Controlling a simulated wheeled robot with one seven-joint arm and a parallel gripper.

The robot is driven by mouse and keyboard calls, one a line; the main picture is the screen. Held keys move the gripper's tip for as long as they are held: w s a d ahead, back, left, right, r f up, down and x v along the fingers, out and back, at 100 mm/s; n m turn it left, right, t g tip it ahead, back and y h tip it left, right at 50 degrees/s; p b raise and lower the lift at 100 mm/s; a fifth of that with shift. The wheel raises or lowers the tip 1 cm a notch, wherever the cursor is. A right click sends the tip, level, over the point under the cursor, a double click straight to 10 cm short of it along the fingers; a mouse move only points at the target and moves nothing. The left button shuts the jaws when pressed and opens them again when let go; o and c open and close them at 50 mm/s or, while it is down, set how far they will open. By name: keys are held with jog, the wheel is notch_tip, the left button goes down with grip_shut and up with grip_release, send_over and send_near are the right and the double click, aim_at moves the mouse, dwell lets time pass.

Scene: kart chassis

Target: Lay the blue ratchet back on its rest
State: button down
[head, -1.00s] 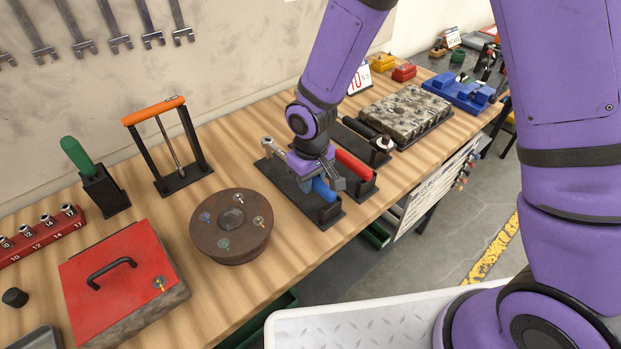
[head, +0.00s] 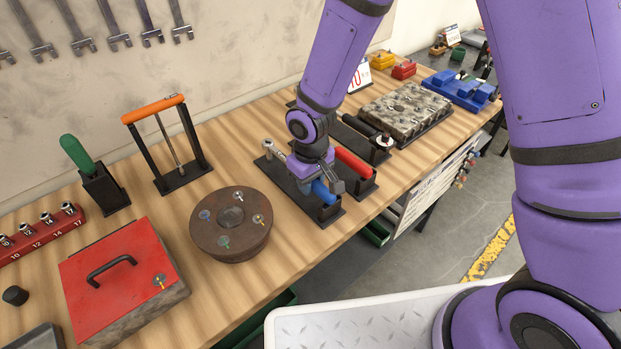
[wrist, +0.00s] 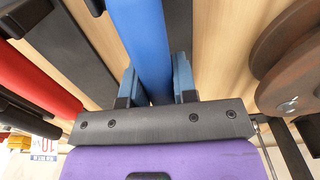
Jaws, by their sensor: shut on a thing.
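The blue ratchet (head: 323,192) has a blue handle and a metal head (head: 268,145). It lies along a black rest (head: 331,212) on the bench, to the right of the round brown block. My gripper (head: 327,179) is shut on the blue handle from above. In the wrist view the blue handle (wrist: 140,40) runs between the two fingers of my gripper (wrist: 158,85). Whether the handle touches the rest's supports is hidden by my gripper.
A red-handled tool (head: 353,163) lies on its own rest close on the right. A round brown block (head: 231,224) stands on the left, with a red-lidded box (head: 122,262) beyond it. Farther right are a black-handled ratchet (head: 361,127) and an engine block (head: 405,108).

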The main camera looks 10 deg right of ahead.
jog(key=c, duration=0.8)
grip_release()
notch_tip(320, 180, up, 11)
jog(key=shift+f, duration=0.15)
notch_tip(320, 180, up, 10)
dwell(0.5)
jog(key=shift+d, duration=0.1)
